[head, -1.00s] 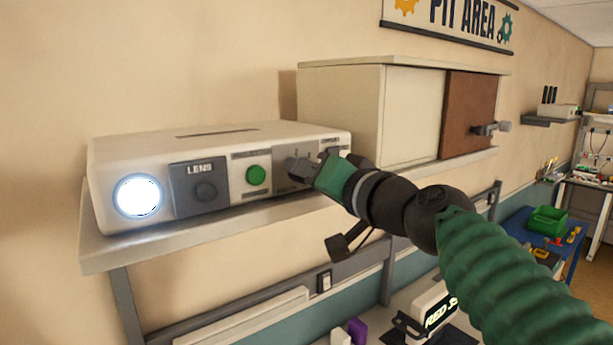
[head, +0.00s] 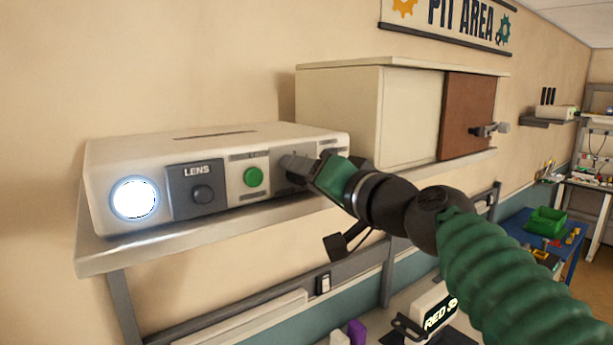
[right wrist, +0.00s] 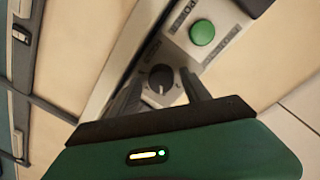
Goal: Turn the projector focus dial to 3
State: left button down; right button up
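The white projector (head: 230,145) sits on a wall shelf, its lit lens (head: 134,199) at the left of its front. The focus dial (right wrist: 160,77) is a dark round knob on a dark panel, with a pale pointer line; its numbers are too small to read. In the head view my gripper hides the dial. My right gripper (head: 287,165) is at the projector's right front. In the right wrist view its two fingers (right wrist: 161,90) stand apart on either side of the dial; I cannot tell whether they touch it. My left gripper is not in view.
The shelf (head: 170,240) lies just below the projector. A cream cabinet (head: 345,115) with a brown door stands close behind to the right.

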jog(key=shift+s, duration=0.15)
jog(key=f+b+v, duration=0.1)
jog(key=b+v, duration=0.7)
jog(key=v, duration=0.9)
jog(key=w+d+f+m+g+h+b, duration=0.1)
jog(key=w+d+f+g+h, duration=0.15)
jog(key=f, duration=0.95)
jog(key=w+d+f+g+h+b, duration=0.1)
jog(key=w+f, duration=0.2)
jog(key=f, duration=0.8)
jog(key=w+d+f+m+g+h+b, duration=0.1)
jog(key=w+d+f+g+h, duration=0.15)
jog(key=f, duration=0.95)
jog(key=s+d+f+n+g+h+b, duration=0.1)
jog(key=s+f+g, duration=0.1)
jog(key=s+f, duration=0.4)
jog(key=s+d+f+n+g+h+b, duration=0.1)
jog(key=s+f, duration=0.5)
jog(key=f, duration=1.1)
jog(key=s+d+f+n+g+h+b, duration=0.1)
jog(key=s+f, duration=0.5)
jog(key=f, duration=0.6)
jog(key=shift+s+d+n+g, duration=0.3)
jog(key=shift+d+g, duration=0.35)
jog(key=shift+g, duration=0.35)
